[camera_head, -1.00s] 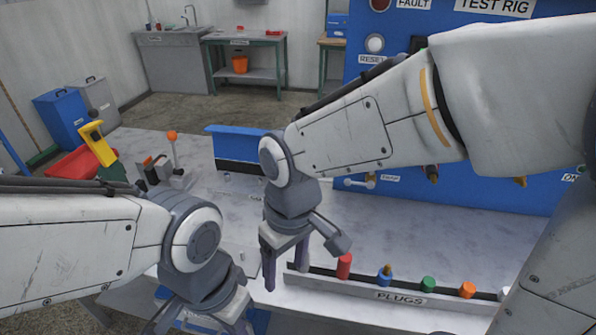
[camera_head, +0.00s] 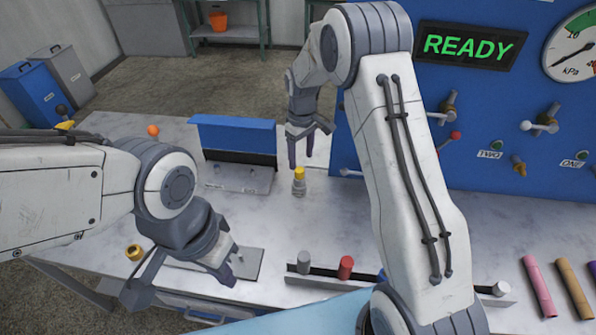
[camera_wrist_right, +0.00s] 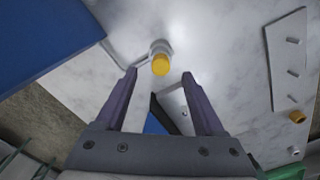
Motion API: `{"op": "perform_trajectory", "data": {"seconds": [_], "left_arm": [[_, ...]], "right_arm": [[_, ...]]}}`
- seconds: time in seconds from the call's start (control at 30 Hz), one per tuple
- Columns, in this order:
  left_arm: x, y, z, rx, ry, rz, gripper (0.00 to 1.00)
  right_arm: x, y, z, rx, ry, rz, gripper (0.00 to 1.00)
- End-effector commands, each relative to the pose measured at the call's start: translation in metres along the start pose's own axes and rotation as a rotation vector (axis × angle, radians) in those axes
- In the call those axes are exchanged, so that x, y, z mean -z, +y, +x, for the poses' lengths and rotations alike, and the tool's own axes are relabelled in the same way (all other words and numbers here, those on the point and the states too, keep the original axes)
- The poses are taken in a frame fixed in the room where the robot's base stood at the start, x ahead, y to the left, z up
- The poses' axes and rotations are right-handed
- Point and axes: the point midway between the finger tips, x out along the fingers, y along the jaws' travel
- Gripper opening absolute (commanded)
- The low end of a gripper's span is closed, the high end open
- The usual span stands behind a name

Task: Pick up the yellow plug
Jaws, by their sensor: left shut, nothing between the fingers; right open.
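The yellow plug (camera_head: 299,174), a grey cylinder with a yellow top, stands upright on the bench behind the plug rack. In the right wrist view the yellow plug (camera_wrist_right: 160,64) lies ahead of the fingers, centred on the gap between them. My right gripper (camera_head: 300,162) is open and empty, pointing down just above or behind the plug; the exact gap to it is hard to tell. My left gripper (camera_head: 232,273) is shut and empty, low over the bench's front left, beside a grey plate.
The PLUGS rack (camera_head: 325,279) holds a grey plug and a red plug (camera_head: 346,266); my right arm covers part of it. A blue-topped stand (camera_head: 235,135) is left of the yellow plug. A small yellow-brass piece (camera_head: 135,252) lies at the left. The blue test rig (camera_head: 480,110) rises behind.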

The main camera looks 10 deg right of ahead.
Motion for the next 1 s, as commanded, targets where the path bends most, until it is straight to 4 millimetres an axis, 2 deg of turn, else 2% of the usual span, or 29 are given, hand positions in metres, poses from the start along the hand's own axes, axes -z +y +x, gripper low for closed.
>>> {"op": "perform_trajectory", "data": {"seconds": [0.17, 0.4, 0.7, 0.77, 0.8, 0.9, 1.0], "left_arm": [[0.001, 0.001, -0.010, 0.000, 0.000, 0.000, 0.00], [0.001, 0.002, -0.022, 0.000, 0.000, -0.001, 0.00], [0.001, 0.002, -0.022, 0.000, 0.000, -0.001, 0.00], [0.001, 0.002, -0.022, 0.000, 0.000, -0.001, 0.00], [0.001, 0.002, -0.022, 0.000, 0.000, -0.001, 0.00], [0.001, 0.002, -0.022, 0.000, 0.000, -0.001, 0.00], [0.001, 0.002, -0.022, 0.000, 0.000, -0.001, 0.00]], "right_arm": [[0.002, -0.001, 0.014, 0.002, -0.003, 0.001, 0.71], [0.006, -0.001, 0.048, 0.001, -0.001, 0.001, 0.71], [0.007, -0.001, 0.055, -0.001, 0.002, 0.000, 0.71], [0.007, -0.002, 0.055, -0.001, 0.002, 0.000, 0.52], [0.007, -0.002, 0.055, -0.001, 0.002, 0.000, 0.36], [0.007, -0.002, 0.055, -0.001, 0.002, -0.001, 0.00], [0.007, -0.002, 0.054, -0.001, 0.002, -0.001, 0.00]]}}
